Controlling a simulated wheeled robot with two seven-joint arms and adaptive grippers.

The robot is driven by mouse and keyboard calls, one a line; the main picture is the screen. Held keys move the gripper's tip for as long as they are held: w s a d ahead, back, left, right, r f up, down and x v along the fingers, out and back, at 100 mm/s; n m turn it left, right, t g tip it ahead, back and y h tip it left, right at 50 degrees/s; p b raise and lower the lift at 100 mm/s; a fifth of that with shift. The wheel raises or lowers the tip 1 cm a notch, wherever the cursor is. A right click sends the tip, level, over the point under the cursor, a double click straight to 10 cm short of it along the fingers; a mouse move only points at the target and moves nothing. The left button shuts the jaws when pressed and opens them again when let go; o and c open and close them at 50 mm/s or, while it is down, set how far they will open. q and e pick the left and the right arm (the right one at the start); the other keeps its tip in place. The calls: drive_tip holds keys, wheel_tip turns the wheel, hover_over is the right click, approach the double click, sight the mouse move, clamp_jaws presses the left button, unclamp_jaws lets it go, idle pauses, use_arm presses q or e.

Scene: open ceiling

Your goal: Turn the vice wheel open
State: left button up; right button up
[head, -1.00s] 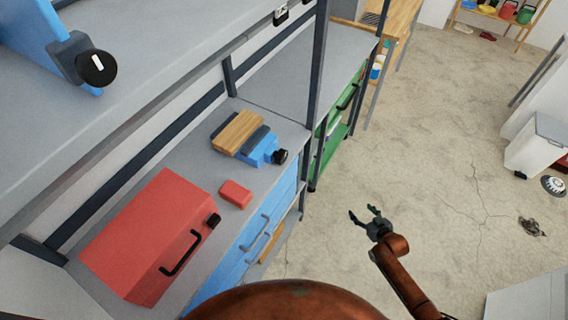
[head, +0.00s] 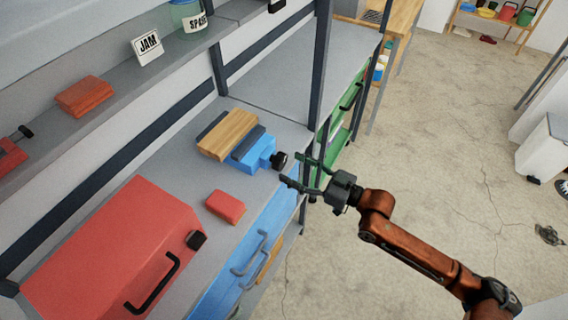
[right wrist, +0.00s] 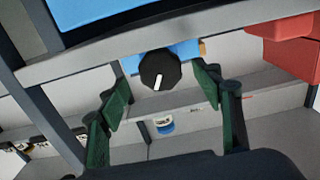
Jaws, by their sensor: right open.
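The vice (head: 255,156) is blue with dark jaws and sits near the front edge of the grey workbench. A wooden block (head: 228,134) lies between its jaws. Its black wheel (head: 279,160) faces outward over the edge. In the right wrist view the wheel (right wrist: 160,70) shows a white mark running down and slightly left. My right gripper (head: 293,168) is open and empty, just in front of the wheel. In the right wrist view the wheel appears between its two green-padded fingers, with a gap on both sides. My left gripper is out of view.
A red toolbox (head: 110,250) and a small red block (head: 225,206) stand on the bench (head: 190,190) left of the vice. A dark shelf post (head: 320,70) rises behind the gripper. Blue drawers with handles lie below.

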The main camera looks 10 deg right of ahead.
sight(283, 163)
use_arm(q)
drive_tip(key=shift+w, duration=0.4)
use_arm(e)
drive_tip(key=shift+x, duration=1.95)
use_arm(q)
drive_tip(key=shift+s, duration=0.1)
use_arm(e)
drive_tip(key=shift+c, duration=0.3)
